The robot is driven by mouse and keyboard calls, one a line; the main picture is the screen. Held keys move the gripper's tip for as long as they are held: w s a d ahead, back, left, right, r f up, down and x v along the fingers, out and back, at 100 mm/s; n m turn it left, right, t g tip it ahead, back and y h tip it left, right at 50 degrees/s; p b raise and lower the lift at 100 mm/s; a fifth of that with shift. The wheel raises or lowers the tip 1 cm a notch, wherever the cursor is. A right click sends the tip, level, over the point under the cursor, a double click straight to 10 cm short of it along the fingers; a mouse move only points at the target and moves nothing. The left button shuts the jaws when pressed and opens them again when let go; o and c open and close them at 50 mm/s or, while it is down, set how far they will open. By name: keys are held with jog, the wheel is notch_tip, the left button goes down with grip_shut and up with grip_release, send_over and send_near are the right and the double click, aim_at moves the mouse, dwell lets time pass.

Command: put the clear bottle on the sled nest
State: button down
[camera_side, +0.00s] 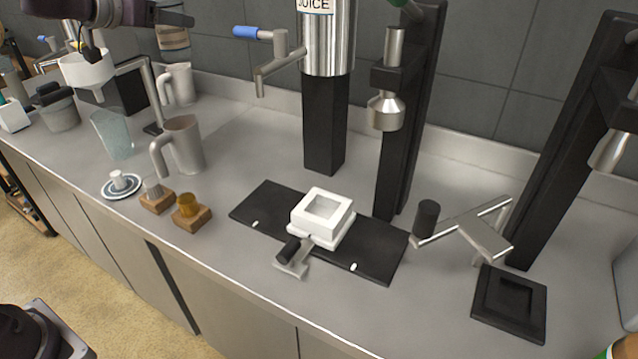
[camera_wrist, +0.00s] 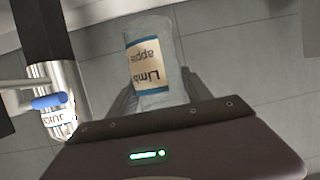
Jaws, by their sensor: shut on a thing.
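My gripper (camera_side: 175,18) is at the top left of the side view, high above the counter. It is shut on the clear bottle (camera_side: 173,42), which has a cream label with a blue band. The bottle also shows between the two fingers in the wrist view (camera_wrist: 151,62), its label lettering upside down there. The sled nest (camera_side: 322,213) is a white square frame with a recess, on a black track plate (camera_side: 378,243) mid-counter. It looks empty. The bottle is well left of the nest and higher up, apart from it.
A steel juice dispenser (camera_side: 328,45) with a blue-handled tap and a black press column (camera_side: 405,120) stand behind the nest. Metal mugs (camera_side: 185,145), a glass (camera_side: 113,135) and small wooden blocks (camera_side: 190,218) stand at left. A black square base (camera_side: 509,304) lies at right.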

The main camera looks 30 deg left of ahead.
notch_tip(320, 180, up, 11)
jog(key=shift+r, duration=0.1)
jog(key=s+d+m+g+h, duration=0.25)
jog(key=d+m+h, duration=0.25)
jog(key=d, duration=1.4)
jog(key=s+d+m+g+h, duration=0.25)
jog(key=d+m+h, duration=0.3)
jog(key=d, duration=1.35)
jog(key=shift+n+t, duration=0.45)
jog(key=shift+t, duration=0.05)
notch_tip(320, 180, down, 36)
jog(key=shift+f, duration=0.2)
jog(key=shift+c, duration=2.3)
grip_release()
jog(key=shift+f, duration=0.1)
